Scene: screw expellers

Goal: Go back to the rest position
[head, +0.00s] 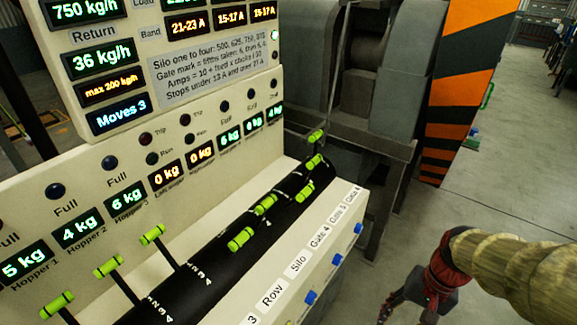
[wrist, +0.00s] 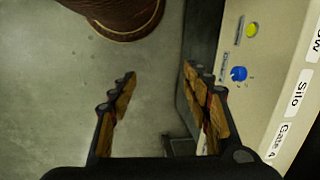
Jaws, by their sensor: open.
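My gripper (head: 412,300) hangs at the lower right of the head view, below my tan arm, in front of the console and apart from it. In the wrist view my gripper (wrist: 160,95) is open, with its two fingers spread wide and only bare floor between them. The console (head: 225,200) stands to the left of it in the head view, with a row of levers that have green grips. No lever touches my gripper.
A blue knob (wrist: 239,74) and a yellow button (wrist: 251,30) sit on the console front, close to the right finger in the wrist view. Grey machinery (head: 352,110) and an orange-and-black striped panel (head: 462,90) stand behind. The floor (head: 500,190) at right is clear.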

